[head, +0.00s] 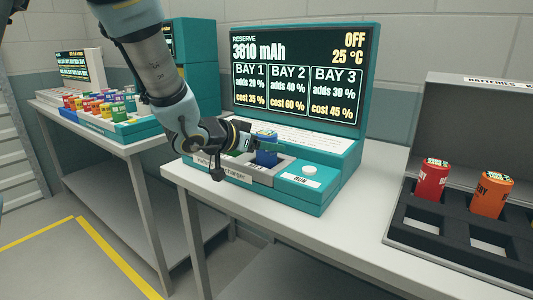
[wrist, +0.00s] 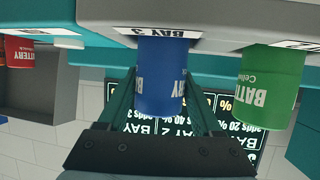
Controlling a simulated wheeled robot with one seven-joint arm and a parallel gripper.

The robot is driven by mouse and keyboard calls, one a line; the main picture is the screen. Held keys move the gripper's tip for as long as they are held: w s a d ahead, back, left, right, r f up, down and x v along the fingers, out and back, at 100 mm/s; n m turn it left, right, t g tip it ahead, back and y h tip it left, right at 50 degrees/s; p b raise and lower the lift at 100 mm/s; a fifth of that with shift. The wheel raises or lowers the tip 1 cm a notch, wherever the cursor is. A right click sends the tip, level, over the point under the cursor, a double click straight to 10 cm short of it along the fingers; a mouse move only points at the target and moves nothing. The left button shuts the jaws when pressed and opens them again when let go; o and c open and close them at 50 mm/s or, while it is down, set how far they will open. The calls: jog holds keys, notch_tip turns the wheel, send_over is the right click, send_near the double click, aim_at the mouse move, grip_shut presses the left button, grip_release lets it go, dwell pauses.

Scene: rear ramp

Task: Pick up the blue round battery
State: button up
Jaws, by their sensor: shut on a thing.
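The blue round battery (head: 267,158) stands upright at the teal charger (head: 320,190). In the wrist view, which is upside down, the blue battery (wrist: 162,80) is between my two fingers, beside the BAY 3 label. My gripper (wrist: 160,97) is shut on it. Its lower end meets the charger's grey edge there; how deep it sits in the bay I cannot tell. In the head view my gripper (head: 258,147) reaches it from the left and covers part of it. A green battery (wrist: 270,82) stands beside it in the wrist view, apart from my fingers.
A screen (head: 300,75) stands behind the bays and a white RUN button (head: 309,170) is at the charger's right. A dark case (head: 455,262) at right holds a red battery (head: 432,180) and an orange battery (head: 491,195). Colored batteries fill a rack on the left table (head: 130,147).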

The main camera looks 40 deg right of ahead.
grip_shut()
jog(key=shift+r, duration=0.1)
